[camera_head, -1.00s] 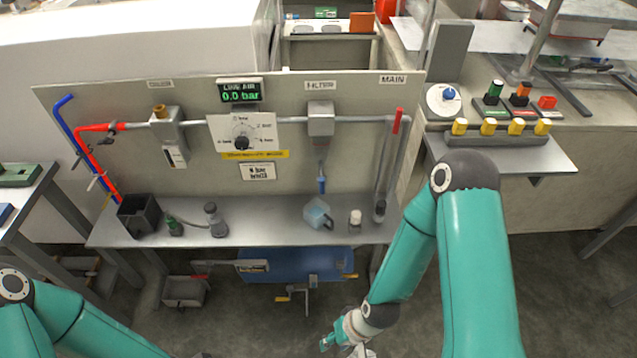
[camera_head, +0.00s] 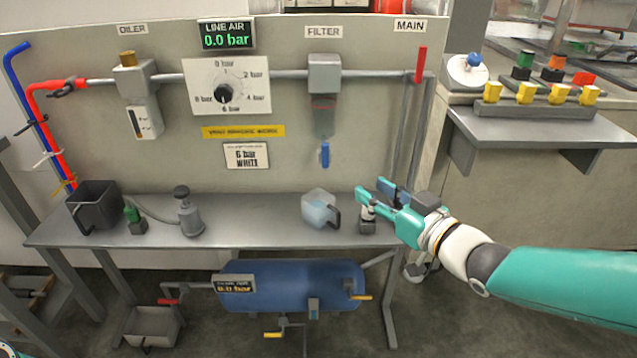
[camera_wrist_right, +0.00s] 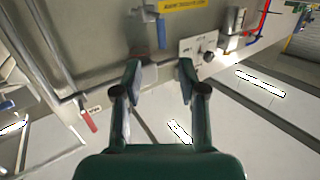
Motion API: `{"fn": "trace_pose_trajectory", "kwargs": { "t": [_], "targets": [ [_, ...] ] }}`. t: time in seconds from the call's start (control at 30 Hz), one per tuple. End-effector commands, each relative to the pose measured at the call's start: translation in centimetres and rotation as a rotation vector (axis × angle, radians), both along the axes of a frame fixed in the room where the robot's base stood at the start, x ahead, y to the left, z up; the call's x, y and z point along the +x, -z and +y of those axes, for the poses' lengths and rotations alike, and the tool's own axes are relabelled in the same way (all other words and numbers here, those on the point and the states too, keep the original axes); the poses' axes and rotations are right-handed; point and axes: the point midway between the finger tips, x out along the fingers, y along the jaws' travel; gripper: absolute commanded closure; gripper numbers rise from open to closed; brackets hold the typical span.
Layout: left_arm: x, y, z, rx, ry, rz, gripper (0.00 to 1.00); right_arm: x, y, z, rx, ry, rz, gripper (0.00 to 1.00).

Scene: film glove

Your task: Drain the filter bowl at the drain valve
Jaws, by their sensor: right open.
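The filter (camera_head: 324,73) is a grey block on the pipe under the FILTER label. Its dark bowl (camera_head: 323,120) hangs below, with a blue drain valve (camera_head: 324,156) at the bottom. My right gripper (camera_head: 374,192) is open and empty, low and right of the valve, in front of the small bottle (camera_head: 367,226). In the right wrist view, upside down, the open fingers (camera_wrist_right: 160,76) point at the panel, with the blue valve (camera_wrist_right: 162,32) above and between them, apart from both. A translucent jug (camera_head: 317,209) with a dark handle stands on the bench below the valve. My left gripper is out of view.
The steel bench (camera_head: 265,234) also carries a black bin (camera_head: 95,207), a green-topped item (camera_head: 134,219) and a grey oiler can (camera_head: 190,214). The LINE AIR display (camera_head: 226,35) reads 0.0 bar. A red MAIN lever (camera_head: 421,64) stands right of the filter.

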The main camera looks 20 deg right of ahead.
Motion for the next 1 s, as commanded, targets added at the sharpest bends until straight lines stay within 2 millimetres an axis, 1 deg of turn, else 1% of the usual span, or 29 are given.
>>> {"fn": "trace_pose_trajectory", "kwargs": {
  "t": [0.03,0.07,0.2,0.27,0.37,0.57,0.8,1.0],
  "targets": [
    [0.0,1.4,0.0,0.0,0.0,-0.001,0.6,-0.4,0.0,-0.2,-0.012,-0.001,-0.036,0.59],
    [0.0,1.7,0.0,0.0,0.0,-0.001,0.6,-0.6,-0.3,-0.3,-0.018,-0.003,-0.05,0.59],
    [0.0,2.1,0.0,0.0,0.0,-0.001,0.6,-0.7,-1.3,-0.2,-0.03,-0.01,-0.085,0.59],
    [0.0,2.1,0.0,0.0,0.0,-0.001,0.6,-0.4,-1.5,-0.1,-0.031,-0.011,-0.089,0.59],
    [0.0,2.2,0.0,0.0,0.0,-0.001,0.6,0.7,-1.5,0.2,-0.031,-0.011,-0.086,0.59],
    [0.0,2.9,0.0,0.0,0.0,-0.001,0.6,4.2,-1.3,1.4,-0.032,-0.012,-0.084,0.59],
    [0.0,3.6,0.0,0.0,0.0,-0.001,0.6,9.3,-1.3,3.0,-0.031,-0.011,-0.084,0.59],
    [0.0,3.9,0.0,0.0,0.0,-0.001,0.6,12.7,-1.4,4.1,-0.032,-0.01,-0.084,0.59]
  ]
}}
